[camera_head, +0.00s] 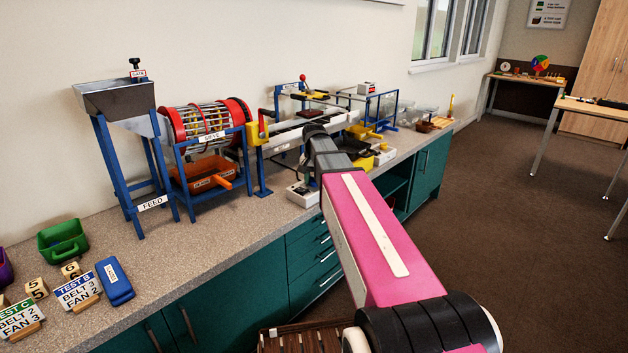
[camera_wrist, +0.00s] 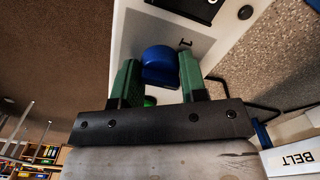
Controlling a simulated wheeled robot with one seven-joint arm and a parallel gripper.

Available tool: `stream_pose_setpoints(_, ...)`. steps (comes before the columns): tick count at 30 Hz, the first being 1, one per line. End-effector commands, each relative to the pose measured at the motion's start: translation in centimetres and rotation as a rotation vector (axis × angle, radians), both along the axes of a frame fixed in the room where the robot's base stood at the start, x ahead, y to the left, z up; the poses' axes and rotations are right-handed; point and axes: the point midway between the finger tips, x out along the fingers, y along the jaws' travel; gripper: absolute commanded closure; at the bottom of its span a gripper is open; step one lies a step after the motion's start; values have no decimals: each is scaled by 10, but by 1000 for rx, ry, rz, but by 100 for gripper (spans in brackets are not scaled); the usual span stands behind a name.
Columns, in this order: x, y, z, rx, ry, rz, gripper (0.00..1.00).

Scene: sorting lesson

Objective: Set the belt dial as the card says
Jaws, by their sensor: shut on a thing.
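In the wrist view a blue dial knob (camera_wrist: 160,66) stands on a white panel (camera_wrist: 212,28). The green fingers of my gripper (camera_wrist: 155,82) are on either side of the knob and shut on it. A dark mark, perhaps a 1, is printed beside the knob. A label reading BELT (camera_wrist: 296,160) shows at the lower right. In the head view my arm hides the gripper and knob; part of a white box (camera_head: 302,194) shows beside it. A card (camera_head: 77,291) reads TEST B, BELT 3, FAN 2. Another card (camera_head: 20,318) reads TEST C, BELT 2, FAN 3.
The feed hopper (camera_head: 115,100) and red sieve drum (camera_head: 207,120) stand on the counter left of my arm. An orange tray (camera_head: 202,174) sits under the drum. A green bin (camera_head: 63,241) and a blue case (camera_head: 115,281) lie at the left. The counter between is clear.

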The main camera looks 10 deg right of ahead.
Motion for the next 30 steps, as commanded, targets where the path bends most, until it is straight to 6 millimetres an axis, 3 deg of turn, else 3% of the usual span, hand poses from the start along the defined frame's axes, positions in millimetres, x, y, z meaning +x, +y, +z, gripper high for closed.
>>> stream_pose_setpoints(6,0,0,0,0,0,1,84)
stream_pose_setpoints(7,0,0,0,0,0,1,54)
stream_pose_setpoints(9,0,0,0,0,0,1,35)
stream_pose_setpoints(20,0,0,3,0,-1,1,35)
stream_pose_setpoints(30,1,0,50,0,-3,1,35)
